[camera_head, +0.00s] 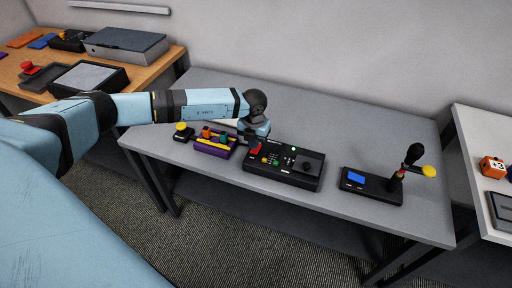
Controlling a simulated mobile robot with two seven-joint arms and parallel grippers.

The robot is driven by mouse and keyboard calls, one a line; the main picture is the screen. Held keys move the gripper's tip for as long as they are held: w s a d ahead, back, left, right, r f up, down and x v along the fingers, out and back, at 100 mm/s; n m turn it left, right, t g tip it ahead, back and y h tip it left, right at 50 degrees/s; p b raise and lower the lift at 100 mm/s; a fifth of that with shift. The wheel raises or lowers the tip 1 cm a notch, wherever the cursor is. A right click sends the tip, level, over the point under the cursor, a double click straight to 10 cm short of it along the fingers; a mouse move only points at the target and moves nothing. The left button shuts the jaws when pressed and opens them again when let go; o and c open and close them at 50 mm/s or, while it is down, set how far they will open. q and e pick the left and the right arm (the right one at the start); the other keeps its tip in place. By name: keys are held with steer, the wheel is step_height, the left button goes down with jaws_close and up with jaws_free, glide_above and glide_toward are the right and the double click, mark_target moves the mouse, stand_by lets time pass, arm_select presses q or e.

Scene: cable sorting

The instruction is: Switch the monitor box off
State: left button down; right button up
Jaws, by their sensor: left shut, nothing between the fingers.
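A black control box (284,179) sits near the front middle of the grey table. It has a red switch at its left end, small green and white lights or buttons, and a round dark knob at its right. It seems to be the monitor box, but I cannot read a label. My left gripper (252,143) is shut and empty, just over the red switch at the box's left end. I cannot tell whether it touches the switch, and the wrist hides part of that end. My right gripper is not in view.
Left of the box are a purple block with coloured parts (214,151) and a yellow button (181,128). The table's back right is clear.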

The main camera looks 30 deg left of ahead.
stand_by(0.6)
arm_select(q)
steer(key=shift+f+b, duration=0.35)
steer(key=shift+f, duration=0.2)
steer(key=shift+f+b, duration=0.6)
steer(key=shift+f, duration=0.3)
stand_by(0.5)
steer(key=shift+s, duration=0.1)
steer(key=shift+r+p, duration=0.65)
steer(key=shift+r, duration=0.1)
steer(key=shift+r+p, duration=1.85)
steer(key=shift+r, duration=0.95)
steer(key=shift+d, duration=0.1)
